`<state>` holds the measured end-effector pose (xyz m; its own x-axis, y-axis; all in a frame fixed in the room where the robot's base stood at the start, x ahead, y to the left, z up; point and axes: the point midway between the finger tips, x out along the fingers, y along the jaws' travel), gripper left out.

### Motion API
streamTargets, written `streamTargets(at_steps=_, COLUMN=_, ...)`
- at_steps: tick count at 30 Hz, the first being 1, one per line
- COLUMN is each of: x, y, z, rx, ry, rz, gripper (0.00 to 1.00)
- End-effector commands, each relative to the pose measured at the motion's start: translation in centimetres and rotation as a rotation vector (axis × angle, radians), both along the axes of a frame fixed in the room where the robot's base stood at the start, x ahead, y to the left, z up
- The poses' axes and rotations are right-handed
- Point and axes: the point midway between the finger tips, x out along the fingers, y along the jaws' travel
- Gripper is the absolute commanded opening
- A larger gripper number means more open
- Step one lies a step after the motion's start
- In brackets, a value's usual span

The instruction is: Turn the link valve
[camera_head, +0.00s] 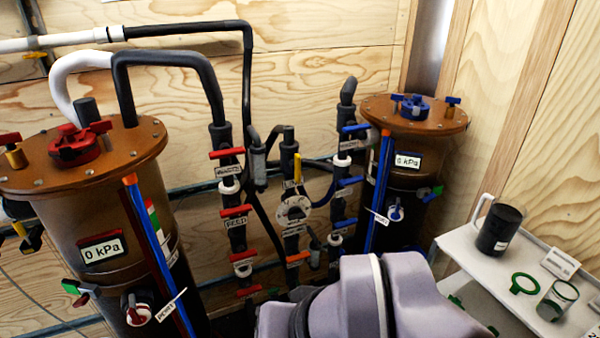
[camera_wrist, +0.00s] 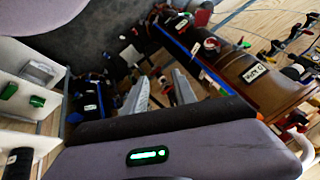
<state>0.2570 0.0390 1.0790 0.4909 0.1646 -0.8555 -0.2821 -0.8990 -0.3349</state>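Several valves sit on dark pipes between two filters in the head view. A yellow handle (camera_head: 298,168) and an orange handle (camera_head: 298,257) are on the middle pipe, above and below a round pale flange (camera_head: 294,210). Red handles (camera_head: 227,153) are on the left pipe, and blue handles (camera_head: 351,181) on the right pipe. In the wrist view my gripper (camera_wrist: 160,92) has its two grey fingers apart, pointing toward the pipework. A small red part shows between them, seemingly farther back. In the head view my arm hides the lower pipes.
The left brown filter (camera_head: 110,205) and right brown filter (camera_head: 405,140) flank the pipes, both reading 0 kPa. Plywood walls stand behind.

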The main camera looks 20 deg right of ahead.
Motion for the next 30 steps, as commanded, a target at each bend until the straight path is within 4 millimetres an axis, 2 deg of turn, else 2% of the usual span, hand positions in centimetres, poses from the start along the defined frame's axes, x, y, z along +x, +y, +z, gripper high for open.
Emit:
streamTargets(at_steps=3, x=-0.1, y=1.1, z=-0.4, rx=0.089, ry=0.092, rz=-0.033, gripper=0.33)
streamTargets(at_steps=5, x=-0.1, y=3.2, z=-0.5, rx=0.252, ry=0.236, rz=-0.095, gripper=0.33)
streamTargets(at_steps=6, x=0.3, y=5.1, z=-0.1, rx=0.412, ry=0.352, rz=-0.157, gripper=0.33)
streamTargets(at_steps=8, x=2.5, y=7.9, z=1.7, rx=0.714, ry=0.508, rz=-0.279, gripper=0.33)
streamTargets(at_steps=9, x=5.1, y=8.8, z=3.4, rx=0.931, ry=0.577, rz=-0.372, gripper=0.33)
streamTargets(at_steps=10, x=7.5, y=8.8, z=4.7, rx=1.098, ry=0.607, rz=-0.449, gripper=0.33)
streamTargets(at_steps=11, x=10.4, y=8.0, z=6.0, rx=1.265, ry=0.617, rz=-0.533, gripper=0.33)
streamTargets(at_steps=12, x=14.3, y=5.9, z=7.2, rx=1.482, ry=0.597, rz=-0.650, gripper=0.33)
streamTargets(at_steps=13, x=17.2, y=3.4, z=7.6, rx=1.636, ry=0.560, rz=-0.743, gripper=0.33)
streamTargets(at_steps=14, x=19.7, y=0.4, z=7.6, rx=1.777, ry=0.503, rz=-0.838, gripper=0.33)
streamTargets(at_steps=15, x=22.3, y=-4.0, z=7.1, rx=1.938, ry=0.406, rz=-0.959, gripper=0.33)
streamTargets(at_steps=16, x=23.7, y=-7.4, z=6.3, rx=2.038, ry=0.322, rz=-1.046, gripper=0.33)
streamTargets(at_steps=18, x=25.0, y=-14.1, z=4.1, rx=2.191, ry=0.135, rz=-1.211, gripper=0.33)
streamTargets(at_steps=21, x=24.8, y=-19.9, z=1.5, rx=2.287, ry=-0.056, rz=-1.354, gripper=0.33)
streamTargets(at_steps=24, x=24.8, y=-22.0, z=0.4, rx=2.313, ry=-0.134, rz=-1.405, gripper=0.33)
streamTargets(at_steps=26, x=25.5, y=-22.1, z=0.2, rx=2.313, ry=-0.141, rz=-1.407, gripper=0.33)
streamTargets(at_steps=30, x=29.2, y=-22.0, z=0.2, rx=2.312, ry=-0.135, rz=-1.402, gripper=0.33)
